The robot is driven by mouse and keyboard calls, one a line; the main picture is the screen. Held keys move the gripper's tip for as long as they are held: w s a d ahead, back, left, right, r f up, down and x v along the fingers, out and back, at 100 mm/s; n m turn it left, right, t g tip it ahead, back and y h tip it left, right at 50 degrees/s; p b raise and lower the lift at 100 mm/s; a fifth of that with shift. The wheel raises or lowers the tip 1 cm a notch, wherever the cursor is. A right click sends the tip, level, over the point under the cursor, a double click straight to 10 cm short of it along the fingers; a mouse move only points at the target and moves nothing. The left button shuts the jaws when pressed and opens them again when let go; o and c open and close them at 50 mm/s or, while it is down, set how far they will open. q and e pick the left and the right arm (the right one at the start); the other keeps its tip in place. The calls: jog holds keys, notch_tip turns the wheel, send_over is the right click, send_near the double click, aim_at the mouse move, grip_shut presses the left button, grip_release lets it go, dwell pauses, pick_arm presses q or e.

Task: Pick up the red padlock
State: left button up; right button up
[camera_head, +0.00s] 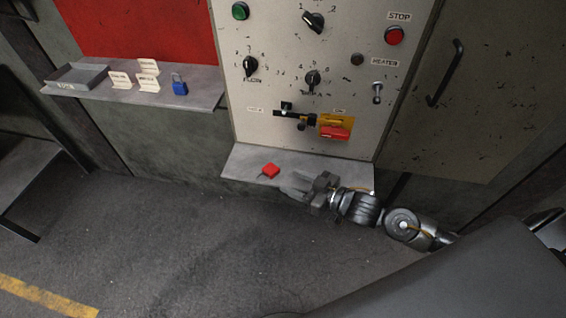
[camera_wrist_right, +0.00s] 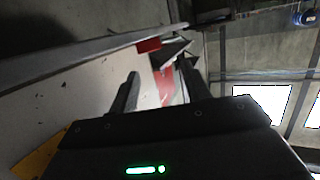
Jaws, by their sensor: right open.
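The red padlock (camera_head: 270,170) lies on the narrow grey ledge (camera_head: 340,172) under the control panel, with its dark shackle toward the left. My right gripper (camera_head: 290,188) comes in from the right, just right of and nearer than the padlock. Its jaws are open and empty, and it appears apart from the padlock. In the right wrist view the two open fingers (camera_wrist_right: 163,88) point toward a small red patch (camera_wrist_right: 148,46) by the ledge, which seems to be the padlock. My left gripper is not in view.
The panel (camera_head: 300,80) with knobs and a yellow-red switch (camera_head: 336,127) rises behind the ledge. A left shelf (camera_head: 205,88) carries a blue padlock (camera_head: 179,85), small labels (camera_head: 148,76) and a tray (camera_head: 77,76). Floor in front is clear.

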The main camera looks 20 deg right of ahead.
aim_at(269, 172)
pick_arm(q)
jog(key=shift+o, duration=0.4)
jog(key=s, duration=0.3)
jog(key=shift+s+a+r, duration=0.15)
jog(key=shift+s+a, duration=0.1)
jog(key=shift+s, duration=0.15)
pick_arm(e)
jog(key=o, duration=0.7)
jog(key=shift+x, duration=0.85)
jog(key=shift+o, duration=0.5)
jog(key=shift+p+x, duration=0.35)
jog(key=shift+x, duration=0.9)
jog(key=shift+w+a+f, duration=0.1)
jog(key=shift+w+a, duration=0.15)
jog(key=shift+w, duration=0.15)
jog(key=p+x, duration=0.1)
jog(key=x, duration=0.3)
jog(key=shift+w+d+f, duration=0.1)
jog(key=shift+w+d, duration=0.05)
jog(key=shift+w, duration=0.1)
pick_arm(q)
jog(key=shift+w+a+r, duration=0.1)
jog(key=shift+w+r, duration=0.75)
pick_arm(e)
jog(key=shift+w+a+f, duration=0.2)
jog(key=shift+w+a, duration=0.05)
jog(key=shift+w, duration=0.05)
